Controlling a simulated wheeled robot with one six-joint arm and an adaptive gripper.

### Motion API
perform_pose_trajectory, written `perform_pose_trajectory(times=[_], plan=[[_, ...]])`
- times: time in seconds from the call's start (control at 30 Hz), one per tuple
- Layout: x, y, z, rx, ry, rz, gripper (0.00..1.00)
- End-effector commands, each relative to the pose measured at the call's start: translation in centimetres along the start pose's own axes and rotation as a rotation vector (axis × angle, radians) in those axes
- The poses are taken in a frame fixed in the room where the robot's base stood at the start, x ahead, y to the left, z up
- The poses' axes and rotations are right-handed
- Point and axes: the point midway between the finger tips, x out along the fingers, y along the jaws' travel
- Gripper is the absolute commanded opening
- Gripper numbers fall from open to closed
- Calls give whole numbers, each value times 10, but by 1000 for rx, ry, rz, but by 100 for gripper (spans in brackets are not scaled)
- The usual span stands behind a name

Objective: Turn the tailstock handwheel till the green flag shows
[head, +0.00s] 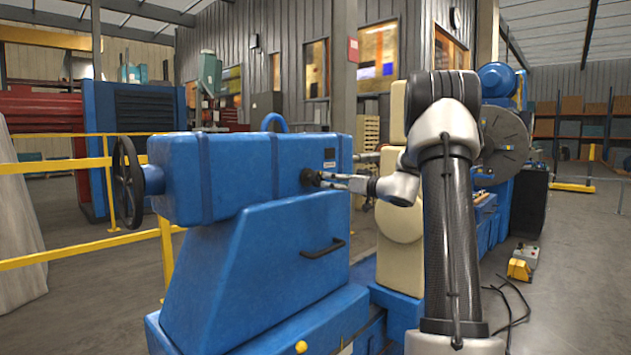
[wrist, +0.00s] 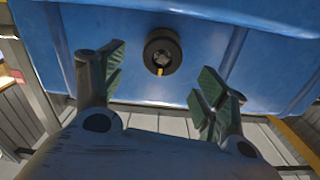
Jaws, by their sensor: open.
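The blue tailstock (head: 245,175) stands left of centre in the head view. Its black spoked handwheel (head: 128,183) is on its left end. A black round knob (head: 310,178) sits on the tailstock's near side; the wrist view also shows this knob (wrist: 162,52), with a small yellow mark at its lower edge. My gripper (head: 326,181) points at the knob from the right, far from the handwheel. In the wrist view my gripper (wrist: 158,75) is open and empty, its fingers apart on either side below the knob. I cannot make out a flag.
Yellow railings (head: 75,258) run behind and left of the handwheel. A grey round faceplate (head: 505,143) stands to the right. Cables lie on the right floor.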

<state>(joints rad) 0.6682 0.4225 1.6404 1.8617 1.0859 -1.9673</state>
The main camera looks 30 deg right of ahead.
Motion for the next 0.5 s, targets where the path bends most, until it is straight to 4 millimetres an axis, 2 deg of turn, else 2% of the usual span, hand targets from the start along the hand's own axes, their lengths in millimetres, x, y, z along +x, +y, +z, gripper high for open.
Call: perform_pose_trajectory(times=[0.17, 0.5], plan=[[5, -2, 1, -118, -1, -5, 74], [58, -3, 2, -119, -4, -7, 74]])
